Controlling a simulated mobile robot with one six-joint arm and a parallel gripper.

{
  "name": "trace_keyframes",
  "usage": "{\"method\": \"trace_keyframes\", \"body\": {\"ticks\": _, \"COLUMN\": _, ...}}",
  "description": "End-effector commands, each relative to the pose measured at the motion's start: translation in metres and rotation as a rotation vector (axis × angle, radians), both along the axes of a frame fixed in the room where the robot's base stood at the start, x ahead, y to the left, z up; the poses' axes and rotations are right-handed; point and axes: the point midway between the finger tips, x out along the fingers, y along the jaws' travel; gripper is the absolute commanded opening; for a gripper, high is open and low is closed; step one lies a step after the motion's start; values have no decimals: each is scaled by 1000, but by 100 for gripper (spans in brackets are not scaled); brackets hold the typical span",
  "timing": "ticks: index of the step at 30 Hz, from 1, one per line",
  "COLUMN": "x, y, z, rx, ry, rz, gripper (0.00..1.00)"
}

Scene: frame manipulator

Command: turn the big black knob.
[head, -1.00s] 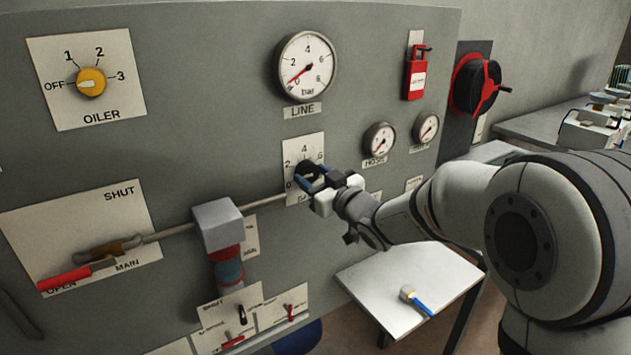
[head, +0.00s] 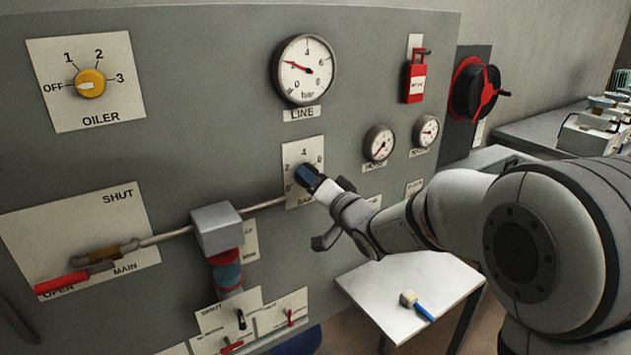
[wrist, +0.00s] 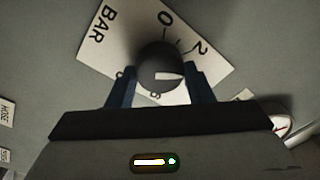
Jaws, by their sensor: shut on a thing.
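The big black knob (wrist: 152,62) sits on a white dial plate (head: 293,155) marked 0, 2, 4, 6 and BAR. In the wrist view it is between the two blue fingers of my gripper (wrist: 160,82), which is shut on its sides. The knob's white mark points right in that view, past the 2 and toward the right finger. In the head view my gripper (head: 309,178) covers most of the knob, and its body is tilted. The LINE gauge (head: 304,84) above has its red needle near 2.
A grey block (head: 217,228) on a pipe juts out to the left. A white table (head: 395,290) with a blue-handled brush (head: 418,307) stands below my arm.

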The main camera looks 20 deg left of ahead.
Motion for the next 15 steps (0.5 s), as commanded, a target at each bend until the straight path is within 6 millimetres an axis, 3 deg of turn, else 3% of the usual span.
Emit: {"method": "trace_keyframes", "body": {"ticks": 15, "x": -1, "y": 1, "z": -2, "rx": 315, "ry": 377, "rz": 1, "gripper": 24}}
